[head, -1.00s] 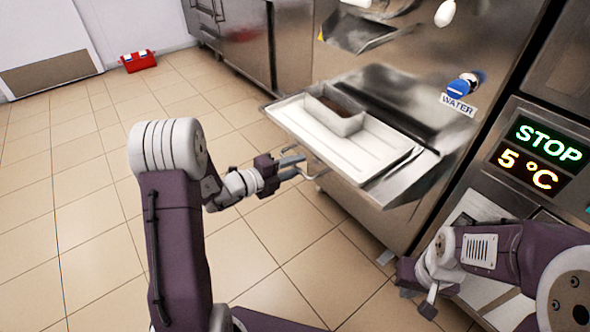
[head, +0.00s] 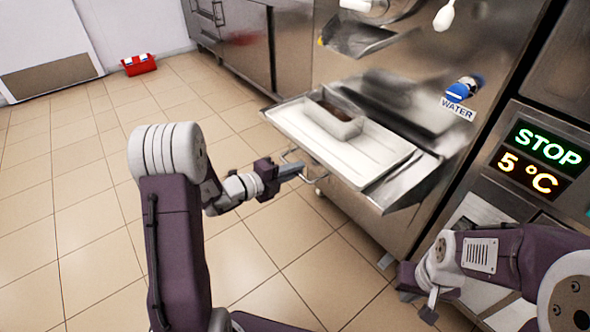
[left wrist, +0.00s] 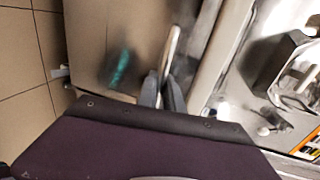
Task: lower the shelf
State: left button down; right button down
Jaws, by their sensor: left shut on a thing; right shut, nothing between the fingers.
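The shelf (head: 396,181) is a metal ledge on the front of the freezer. A white tray (head: 372,158) lies on it, with a pale rectangular pan (head: 334,121) holding something dark. A thin metal handle (head: 291,156) sticks out under the shelf's front edge. My left gripper (head: 294,171) is shut on this handle. In the left wrist view the handle (left wrist: 172,50) runs up from between the fingers (left wrist: 162,92). My right gripper (head: 429,305) is shut and empty, low at the bottom right, apart from the shelf.
The steel freezer front (head: 400,60) rises behind the shelf, with a blue WATER knob (head: 460,91). A display panel (head: 535,160) reads STOP and 5 °C. A red box (head: 139,65) lies on the floor far left. The tiled floor (head: 90,210) at left is clear.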

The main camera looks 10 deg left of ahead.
pick_arm(q)
jog(key=shift+f, duration=0.1)
dwell(0.7)
notch_tip(320, 180, down, 12)
jog(key=b, duration=0.4)
jog(key=shift+s+f, duration=0.15)
jog(key=c, duration=1.5)
grip_release()
jog(key=shift+f, duration=0.1)
